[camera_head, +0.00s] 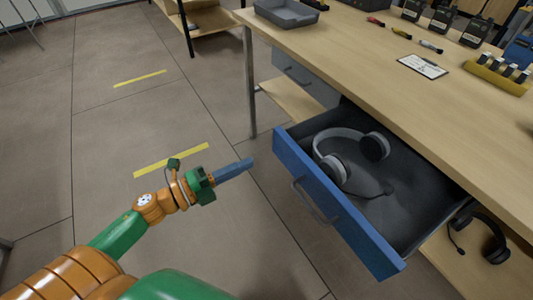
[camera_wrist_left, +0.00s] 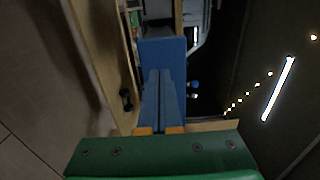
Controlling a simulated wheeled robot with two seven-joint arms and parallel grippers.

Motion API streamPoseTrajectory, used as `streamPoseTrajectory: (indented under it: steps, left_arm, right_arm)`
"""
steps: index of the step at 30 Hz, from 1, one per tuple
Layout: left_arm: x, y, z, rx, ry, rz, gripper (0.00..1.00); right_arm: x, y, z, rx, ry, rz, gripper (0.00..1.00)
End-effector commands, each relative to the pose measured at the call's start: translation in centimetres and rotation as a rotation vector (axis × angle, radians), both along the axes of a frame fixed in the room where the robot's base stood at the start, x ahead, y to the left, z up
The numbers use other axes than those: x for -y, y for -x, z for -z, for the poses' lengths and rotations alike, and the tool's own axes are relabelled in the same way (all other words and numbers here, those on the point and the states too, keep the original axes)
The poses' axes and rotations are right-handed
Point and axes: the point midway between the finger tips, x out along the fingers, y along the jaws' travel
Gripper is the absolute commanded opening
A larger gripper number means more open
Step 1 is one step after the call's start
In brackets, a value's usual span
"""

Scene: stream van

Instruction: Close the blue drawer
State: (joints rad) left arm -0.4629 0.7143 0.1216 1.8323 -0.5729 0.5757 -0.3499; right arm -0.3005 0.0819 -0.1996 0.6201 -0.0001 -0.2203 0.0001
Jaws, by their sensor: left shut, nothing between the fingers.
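The blue drawer (camera_head: 328,203) is pulled out from under the wooden table, with a grey handle (camera_head: 314,201) on its front. A grey headset (camera_head: 331,168) lies inside it. My left gripper (camera_head: 250,162) is shut and empty, its blue fingers pointing at the left end of the drawer front, with a small gap showing in the head view. In the left wrist view, the shut fingers (camera_wrist_left: 163,78) point at a blue panel (camera_wrist_left: 163,50), which looks like the drawer front. Whether they touch it I cannot tell. My right gripper is not in view.
The table top (camera_head: 390,85) carries a grey tray (camera_head: 287,12), screwdrivers, radios and a yellow battery holder (camera_head: 497,75). A grey drawer (camera_head: 305,78) is shut behind the blue one. Another headset (camera_head: 484,238) rests on the lower shelf. The floor left of the drawer is clear.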

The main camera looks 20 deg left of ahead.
Motion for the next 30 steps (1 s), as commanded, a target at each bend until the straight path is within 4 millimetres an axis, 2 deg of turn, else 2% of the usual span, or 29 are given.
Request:
streamPoseTrajectory:
  steps: [6,12,30]
  left_arm:
    - [2.6,-3.6,-0.2,0.003,0.003,-0.001,0.0]
    - [3.9,-5.4,0.0,0.0,0.002,-0.002,0.0]
    - [4.3,-6.1,0.0,-0.002,0.002,-0.003,0.0]
  right_arm:
    - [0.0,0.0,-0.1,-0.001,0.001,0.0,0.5]
    - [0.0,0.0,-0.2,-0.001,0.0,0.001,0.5]
    - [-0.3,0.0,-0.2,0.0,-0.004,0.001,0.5]
